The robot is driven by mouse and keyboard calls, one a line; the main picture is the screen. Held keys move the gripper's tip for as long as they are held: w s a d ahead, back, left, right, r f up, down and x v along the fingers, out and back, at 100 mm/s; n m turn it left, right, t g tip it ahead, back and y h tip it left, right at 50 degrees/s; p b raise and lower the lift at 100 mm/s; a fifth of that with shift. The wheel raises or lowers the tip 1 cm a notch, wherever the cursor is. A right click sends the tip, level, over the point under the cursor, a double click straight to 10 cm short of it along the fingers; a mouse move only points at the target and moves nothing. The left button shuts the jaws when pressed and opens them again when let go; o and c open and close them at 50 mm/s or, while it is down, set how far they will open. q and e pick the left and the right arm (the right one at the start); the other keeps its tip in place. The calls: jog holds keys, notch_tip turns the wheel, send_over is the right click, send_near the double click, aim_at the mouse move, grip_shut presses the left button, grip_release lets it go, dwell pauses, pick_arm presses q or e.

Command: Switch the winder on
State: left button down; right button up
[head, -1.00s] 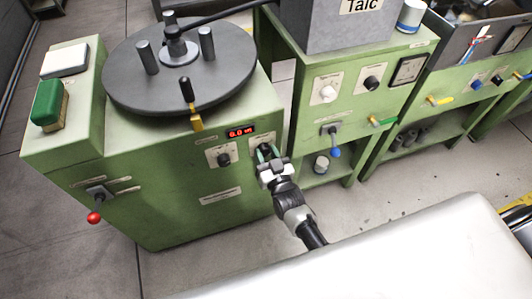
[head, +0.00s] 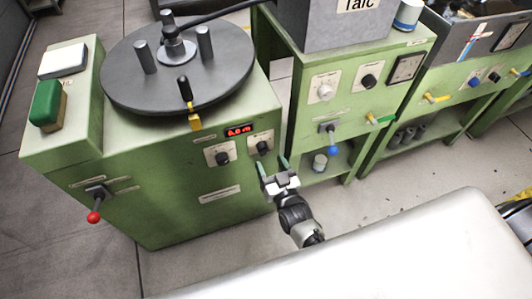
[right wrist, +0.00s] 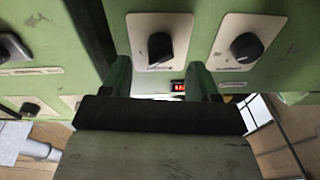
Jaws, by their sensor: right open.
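The winder (head: 150,190) is the green machine at the left in the head view, with a dark round disc (head: 180,65) on top. Its front has a red lit display (head: 240,130), a left black knob (head: 222,157) and a right black knob (head: 263,147). My right gripper (head: 273,165) is open and empty, just in front of the right knob and apart from it. In the right wrist view two knobs show on pale plates, one (right wrist: 160,48) ahead between the green fingers (right wrist: 160,78), the other (right wrist: 245,47) at the right. My left gripper is not in view.
A green bench (head: 345,105) with knobs and a blue-balled lever (head: 331,140) stands close at the right. A pale surface (head: 400,245) fills the foreground.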

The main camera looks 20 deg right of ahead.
jog(key=s, duration=0.6)
jog(key=shift+d+f, duration=0.2)
jog(key=shift+d, duration=0.05)
jog(key=shift+s, duration=0.1)
